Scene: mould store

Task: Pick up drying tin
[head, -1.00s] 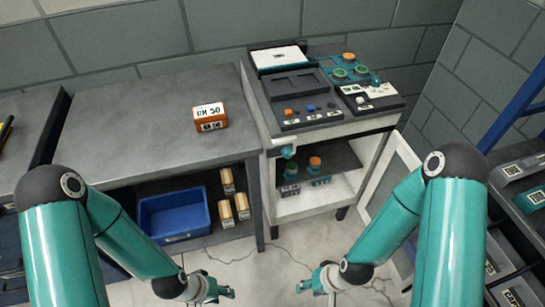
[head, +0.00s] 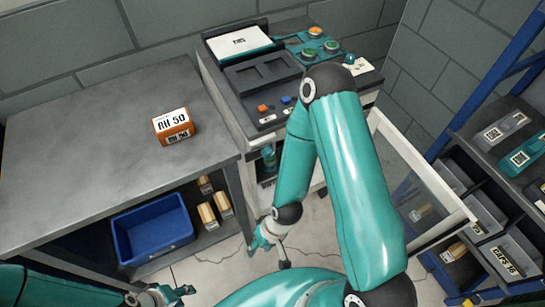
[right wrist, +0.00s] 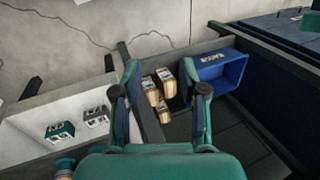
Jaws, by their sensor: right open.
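An orange tin (head: 173,128) with a white label reading RH 50 sits on the grey worktop; I take it to be the drying tin. My right gripper (head: 262,238) is in front of the shelf under the worktop, lower than the tin and to its right. In the right wrist view its fingers (right wrist: 166,88) are apart with nothing held, and the tin is not visible there. My left gripper (head: 160,296) is at the bottom edge of the head view, apart from the tin; its jaws are too small to judge.
Wooden-coloured blocks (head: 208,215) and a blue bin (head: 152,228) are on the shelf below the worktop (head: 90,150). A control cabinet (head: 262,84) stands right of it, partly hidden by my right arm. Its open door (head: 440,235) projects near a rack (head: 500,165). The worktop around the tin is clear.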

